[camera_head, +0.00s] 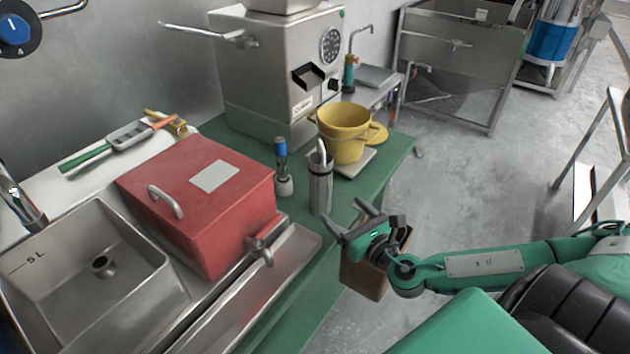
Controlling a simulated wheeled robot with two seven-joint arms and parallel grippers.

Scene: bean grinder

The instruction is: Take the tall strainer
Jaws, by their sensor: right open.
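The tall strainer (320,190) looks like a narrow grey metal cylinder with a dark band near its top. It stands upright on the green counter, in front of the yellow pot, and something light sticks up from its top. My right gripper (345,219) comes in from the right. Its fingers are open and empty, just right of and a little nearer than the strainer's lower part. I cannot tell whether a finger touches it. My left gripper is not in view.
A red box with a tap (205,200) stands left of the strainer, beside a steel sink (100,265). A blue-topped tool (282,165) stands close on the left. A yellow pot (343,135) and a steel grinder (275,80) stand behind. A brown container (362,277) hangs below my gripper.

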